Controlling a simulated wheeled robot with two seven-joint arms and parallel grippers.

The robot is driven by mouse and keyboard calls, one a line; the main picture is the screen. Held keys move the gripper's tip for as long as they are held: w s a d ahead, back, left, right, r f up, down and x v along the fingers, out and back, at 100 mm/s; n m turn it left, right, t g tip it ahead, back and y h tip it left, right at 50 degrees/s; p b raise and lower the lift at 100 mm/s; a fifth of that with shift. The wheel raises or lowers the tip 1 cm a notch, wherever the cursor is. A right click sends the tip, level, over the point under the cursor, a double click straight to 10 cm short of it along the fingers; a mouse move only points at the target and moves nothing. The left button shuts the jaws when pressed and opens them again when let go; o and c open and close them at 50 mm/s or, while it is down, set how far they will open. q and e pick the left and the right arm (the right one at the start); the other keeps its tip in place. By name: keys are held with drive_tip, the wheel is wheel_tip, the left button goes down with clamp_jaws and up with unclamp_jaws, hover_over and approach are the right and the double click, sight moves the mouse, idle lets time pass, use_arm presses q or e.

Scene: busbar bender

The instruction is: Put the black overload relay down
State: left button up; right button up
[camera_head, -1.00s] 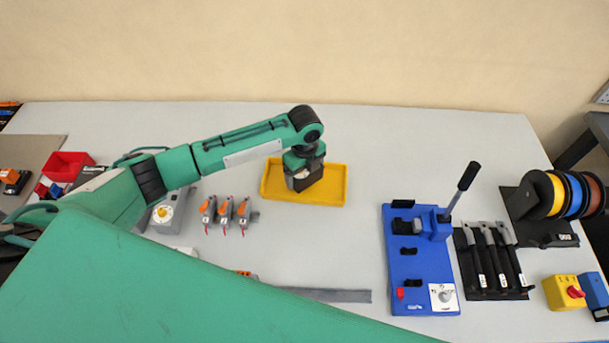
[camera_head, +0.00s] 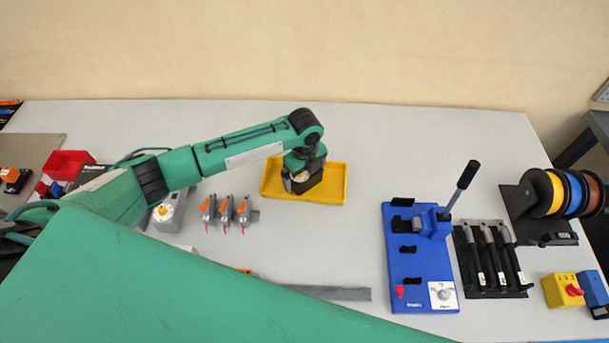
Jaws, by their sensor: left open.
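My left gripper (camera_head: 299,182) points down over the left-middle part of the yellow tray (camera_head: 333,197). It is open. A dark block, which looks like the black overload relay (camera_head: 312,184), is at the gripper's fingers, within the tray's outline. The gripper and wrist hide part of the relay, and I cannot tell whether it touches the tray floor. My right gripper is not in view.
Several grey-orange devices (camera_head: 226,211) stand left of the tray. The blue busbar bender (camera_head: 408,262) with its upright lever is at right, beside a black rack of tools (camera_head: 489,260). Cable spools (camera_head: 560,195) stand far right. The table behind the tray is clear.

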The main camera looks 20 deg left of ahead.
use_arm(q)
wheel_tip(320, 180, up, 10)
drive_tip(key=shift+f+b, duration=0.1)
drive_tip(key=shift+b, duration=0.6)
drive_tip(key=shift+r, duration=0.65)
